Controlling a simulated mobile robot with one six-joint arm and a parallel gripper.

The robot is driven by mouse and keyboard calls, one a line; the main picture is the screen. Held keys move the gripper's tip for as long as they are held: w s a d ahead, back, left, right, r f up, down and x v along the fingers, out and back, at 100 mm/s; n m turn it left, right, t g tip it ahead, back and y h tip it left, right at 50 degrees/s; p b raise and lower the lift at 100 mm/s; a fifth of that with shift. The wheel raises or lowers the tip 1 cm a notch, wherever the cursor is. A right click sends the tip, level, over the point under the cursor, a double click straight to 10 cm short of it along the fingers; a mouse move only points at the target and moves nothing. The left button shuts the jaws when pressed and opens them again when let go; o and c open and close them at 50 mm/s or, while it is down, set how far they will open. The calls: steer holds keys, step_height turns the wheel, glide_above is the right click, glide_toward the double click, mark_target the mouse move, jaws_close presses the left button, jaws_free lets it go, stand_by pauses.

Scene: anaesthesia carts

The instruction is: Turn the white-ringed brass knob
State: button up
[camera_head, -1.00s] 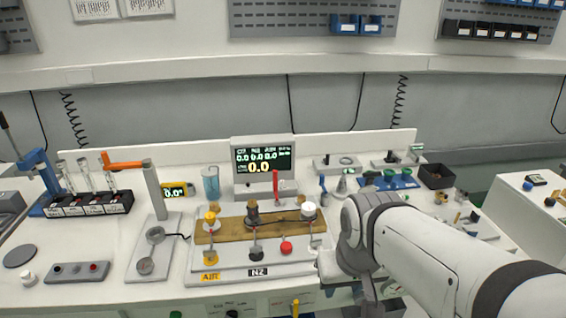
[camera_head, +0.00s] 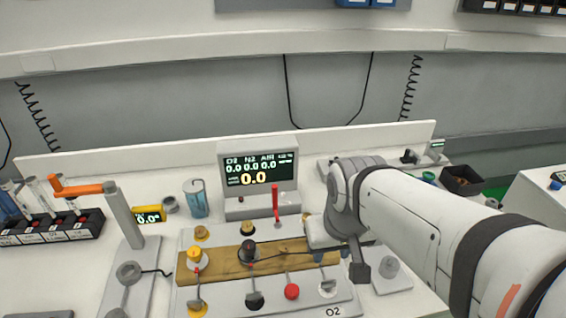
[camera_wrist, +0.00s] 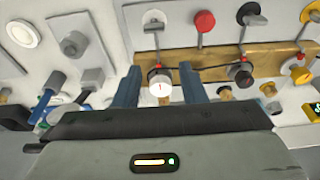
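The white-topped knob (camera_wrist: 160,86) shows in the wrist view on the brass-coloured strip (camera_wrist: 205,62). A small red mark is on its face. Its brass part is hard to make out. My gripper (camera_wrist: 160,74) has its two blue fingers apart, one on each side of the knob. I cannot tell whether either finger touches it. In the head view my gripper's end covers this knob, at the right end of the brass strip (camera_head: 222,265).
On the same panel are a black knob (camera_head: 249,251), a yellow knob (camera_head: 194,253) and a red knob (camera_head: 291,291). The monitor (camera_head: 258,170) behind reads 0.0. A dark open box (camera_head: 461,180) is at the right.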

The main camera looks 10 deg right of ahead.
steer(key=shift+o, duration=0.7)
steer(key=shift+w+a, duration=0.1)
steer(key=shift+w, duration=0.05)
steer(key=shift+o, duration=0.3)
steer(key=w+d+r+n+g+p, duration=0.1)
steer(key=w+r+n+p, duration=0.1)
steer(key=w+p, duration=0.2)
steer(key=w, duration=0.3)
steer(key=shift+w+n+p, duration=0.3)
steer(key=shift+w+n, duration=0.1)
steer(key=w+f+n+p, duration=0.1)
steer(key=w, duration=0.2)
steer(key=w+f+n+g+p, duration=0.1)
steer(key=w+p, duration=0.1)
steer(key=w, duration=0.2)
steer(key=w+f+n+p, duration=0.2)
steer(key=w, duration=0.2)
steer(key=shift+w+a+f+g, duration=0.1)
steer(key=shift+w+a+g, duration=0.1)
steer(key=shift+g, duration=0.1)
steer(key=shift+w+f, duration=0.1)
steer(key=shift+f, duration=0.55)
step_height(320, 180, down, 7)
steer(key=shift+p, duration=0.45)
